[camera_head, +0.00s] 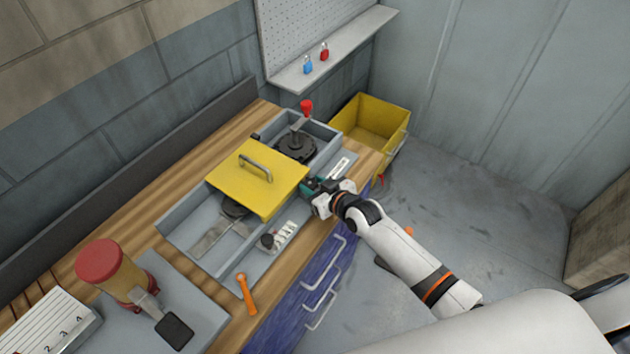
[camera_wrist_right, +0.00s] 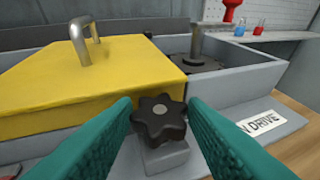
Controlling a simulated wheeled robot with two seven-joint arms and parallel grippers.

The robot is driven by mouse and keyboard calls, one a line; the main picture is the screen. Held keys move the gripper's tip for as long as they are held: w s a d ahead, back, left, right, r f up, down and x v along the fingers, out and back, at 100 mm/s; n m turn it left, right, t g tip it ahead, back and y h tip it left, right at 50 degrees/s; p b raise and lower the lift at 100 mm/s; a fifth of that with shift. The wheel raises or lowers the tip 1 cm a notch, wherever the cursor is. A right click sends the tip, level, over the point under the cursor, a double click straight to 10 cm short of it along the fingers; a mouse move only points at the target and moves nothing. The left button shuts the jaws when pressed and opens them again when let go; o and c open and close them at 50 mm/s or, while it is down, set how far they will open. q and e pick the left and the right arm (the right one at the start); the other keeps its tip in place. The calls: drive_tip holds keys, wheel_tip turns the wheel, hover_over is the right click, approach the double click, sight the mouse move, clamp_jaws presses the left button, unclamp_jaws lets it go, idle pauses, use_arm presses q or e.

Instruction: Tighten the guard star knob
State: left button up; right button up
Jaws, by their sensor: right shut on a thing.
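The black star knob (camera_wrist_right: 160,118) sits on a small grey block beside the yellow guard (camera_wrist_right: 90,85) in the right wrist view. My right gripper (camera_head: 308,186) has its teal fingers on either side of the knob and is shut on it. In the head view the gripper hides the knob at the right corner of the yellow guard (camera_head: 240,182). The guard has a metal handle on top and lies over part of the grey housing. My left gripper is in neither view.
Behind the guard a red-topped lever (camera_head: 306,108) stands in the open grey housing. A yellow bin (camera_head: 372,122) stands beyond the bench.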

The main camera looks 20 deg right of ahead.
drive_tip(key=shift+w+r, duration=0.1)
drive_tip(key=o, duration=1)
drive_tip(key=shift+c, duration=0.2)
drive_tip(key=shift+s+d, duration=0.1)
drive_tip(key=shift+s, duration=0.25)
drive_tip(key=b+v, duration=0.2)
drive_tip(key=v, duration=0.9)
drive_tip(key=shift+s+r+b, duration=0.15)
drive_tip(key=shift+r+b, duration=0.05)
drive_tip(key=shift+b, duration=0.2)
drive_tip(key=shift+d+f, duration=0.1)
drive_tip(key=shift+d, duration=0.05)
